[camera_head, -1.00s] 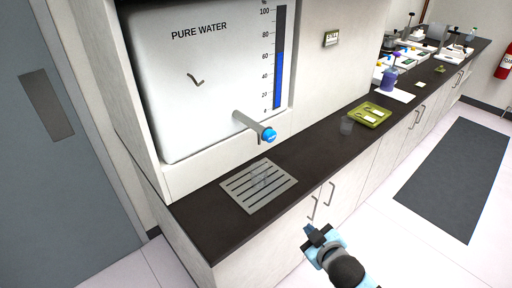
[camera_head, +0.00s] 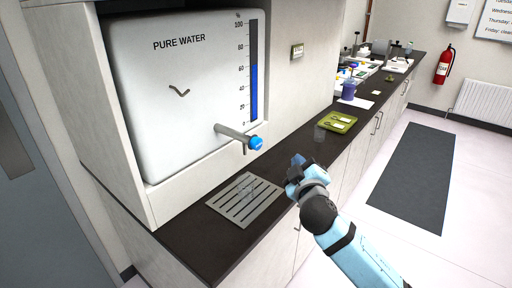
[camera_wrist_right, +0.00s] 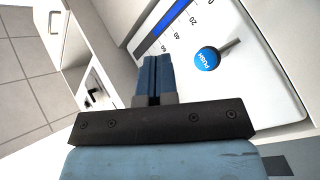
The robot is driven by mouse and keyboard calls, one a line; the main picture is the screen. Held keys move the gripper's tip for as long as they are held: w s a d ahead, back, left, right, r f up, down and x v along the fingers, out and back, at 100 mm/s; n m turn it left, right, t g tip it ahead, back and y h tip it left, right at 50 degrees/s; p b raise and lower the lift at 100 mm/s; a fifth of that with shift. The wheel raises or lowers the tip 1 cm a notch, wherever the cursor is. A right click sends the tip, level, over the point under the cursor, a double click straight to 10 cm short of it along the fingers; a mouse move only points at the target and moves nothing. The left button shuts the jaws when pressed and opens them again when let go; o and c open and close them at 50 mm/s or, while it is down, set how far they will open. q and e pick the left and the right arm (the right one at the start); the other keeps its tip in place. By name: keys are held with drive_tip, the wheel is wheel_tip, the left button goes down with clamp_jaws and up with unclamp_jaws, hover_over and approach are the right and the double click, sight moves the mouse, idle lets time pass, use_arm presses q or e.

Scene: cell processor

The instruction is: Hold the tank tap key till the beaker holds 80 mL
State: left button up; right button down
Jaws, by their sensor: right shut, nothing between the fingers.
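The pure water tank (camera_head: 180,110) is a white panel with a blue level gauge (camera_head: 254,92). Its tap (camera_head: 232,133) ends in a round blue key (camera_head: 256,143), marked PUSH in the right wrist view (camera_wrist_right: 207,59). A clear beaker (camera_head: 247,190) seems to stand on the slotted drip tray (camera_head: 232,208) below the tap; its level cannot be read. My right gripper (camera_head: 297,161) is shut and empty, to the right of the key and apart from it. In the right wrist view its closed fingers (camera_wrist_right: 154,75) point up, left of the key. My left gripper is out of view.
Another clear vessel (camera_head: 319,133) and a green tray (camera_head: 340,122) stand farther along the dark counter (camera_head: 280,172). A purple container (camera_head: 348,90) and other items are beyond. A fire extinguisher (camera_head: 443,64) hangs on the far wall.

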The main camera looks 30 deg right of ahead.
sight(257, 144)
drive_tip(key=w+a, duration=0.3)
drive_tip(key=w, duration=0.5)
drive_tip(key=shift+a+b, duration=0.2)
drive_tip(key=shift+b, duration=0.1)
drive_tip(key=shift+w, duration=0.15)
idle(1.9)
drive_tip(key=shift+w+a, duration=0.15)
drive_tip(key=shift+w, duration=0.15)
drive_tip(key=shift+w+a, duration=0.2)
drive_tip(key=shift+w, duration=0.3)
idle(4.1)
